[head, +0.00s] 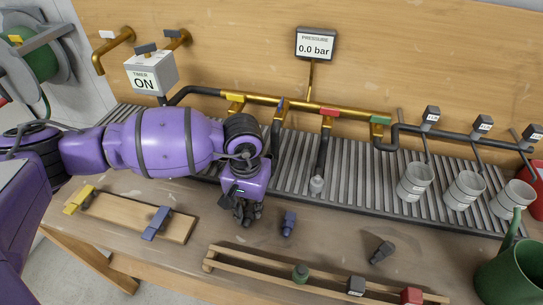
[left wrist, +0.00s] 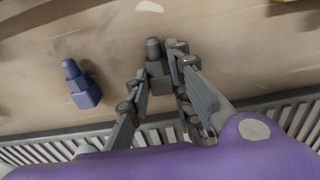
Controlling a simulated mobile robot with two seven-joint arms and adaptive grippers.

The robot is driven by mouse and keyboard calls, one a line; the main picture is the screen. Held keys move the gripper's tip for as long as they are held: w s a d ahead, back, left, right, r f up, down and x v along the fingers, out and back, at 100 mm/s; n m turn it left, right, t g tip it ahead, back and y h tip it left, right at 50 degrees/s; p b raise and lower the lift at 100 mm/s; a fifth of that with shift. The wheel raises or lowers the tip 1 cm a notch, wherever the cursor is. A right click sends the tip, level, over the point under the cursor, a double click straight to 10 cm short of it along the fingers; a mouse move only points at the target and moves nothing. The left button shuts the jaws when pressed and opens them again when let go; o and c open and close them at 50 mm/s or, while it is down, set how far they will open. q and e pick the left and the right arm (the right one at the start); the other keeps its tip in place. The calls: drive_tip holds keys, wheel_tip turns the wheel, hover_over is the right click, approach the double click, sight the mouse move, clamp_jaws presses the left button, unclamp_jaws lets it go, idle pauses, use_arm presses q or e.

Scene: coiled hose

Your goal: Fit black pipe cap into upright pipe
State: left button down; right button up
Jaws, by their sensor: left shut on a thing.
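My left gripper (head: 244,222) hangs over the table in front of the slatted grate. In the left wrist view its fingers (left wrist: 160,75) are shut on a dark grey-black cap (left wrist: 154,48), narrow end pointing away from the wrist. In the head view the fingers mostly hide this cap. Dark pipes come down from the brass manifold (head: 290,103); one (head: 321,150) has a pale grey end (head: 317,185) over the grate. I cannot tell which pipe is the upright one. My right gripper is not in view.
A blue cap (head: 288,224) stands right of my gripper, also in the left wrist view (left wrist: 82,86). A wooden rack (head: 240,258) holds green, black and red pieces. A board (head: 120,212) lies left. Grey cups (head: 415,182) and a green mug (head: 510,272) stand right.

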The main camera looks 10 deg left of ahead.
sight(251, 210)
use_arm(q)
drive_tip(key=shift+r, duration=0.15)
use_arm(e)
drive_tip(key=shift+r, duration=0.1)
use_arm(q)
drive_tip(key=shift+r+p, duration=1)
drive_tip(key=shift+r, duration=1.4)
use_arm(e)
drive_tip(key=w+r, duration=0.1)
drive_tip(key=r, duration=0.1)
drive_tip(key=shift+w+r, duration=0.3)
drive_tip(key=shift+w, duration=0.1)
use_arm(q)
drive_tip(key=shift+d, duration=0.1)
